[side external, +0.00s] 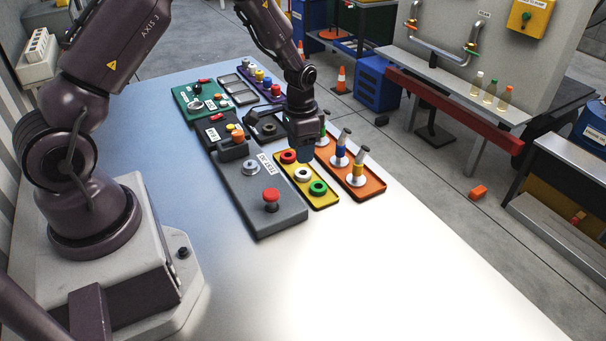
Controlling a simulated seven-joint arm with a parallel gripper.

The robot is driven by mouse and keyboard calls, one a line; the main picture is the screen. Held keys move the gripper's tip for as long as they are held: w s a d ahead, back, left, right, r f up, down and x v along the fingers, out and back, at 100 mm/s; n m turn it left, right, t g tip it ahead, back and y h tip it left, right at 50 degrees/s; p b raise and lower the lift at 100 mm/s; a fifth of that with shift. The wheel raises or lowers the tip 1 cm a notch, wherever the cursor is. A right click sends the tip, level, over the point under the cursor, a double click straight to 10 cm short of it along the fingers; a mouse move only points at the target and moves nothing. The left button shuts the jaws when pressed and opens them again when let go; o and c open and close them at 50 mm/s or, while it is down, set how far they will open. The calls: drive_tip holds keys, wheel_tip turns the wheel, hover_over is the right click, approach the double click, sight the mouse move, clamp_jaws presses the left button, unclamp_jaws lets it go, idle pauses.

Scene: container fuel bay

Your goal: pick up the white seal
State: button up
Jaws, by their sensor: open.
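The white seal (302,174) is a small ring. It lies in the yellow tray (322,203) on the table, between a red ring (288,157) and a green ring (318,187). My gripper (306,146) is above the far end of the yellow tray, a little beyond the white seal and pointing down. It is dark and small in this view, so its fingers are hard to make out. It is open, and I see nothing held in it. The white seal shows fully and is apart from the gripper.
A grey panel with a red button (271,196) stands left of the yellow tray. An orange tray (372,192) with several upright handled pieces stands to its right. More panels and trays lie behind. The front of the table (400,270) is clear.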

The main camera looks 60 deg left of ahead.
sight(303, 172)
drive_tip(key=f, duration=0.6)
drive_tip(key=shift+w+d+f, duration=0.1)
drive_tip(key=shift+w+f, duration=0.15)
drive_tip(key=c, duration=0.6)
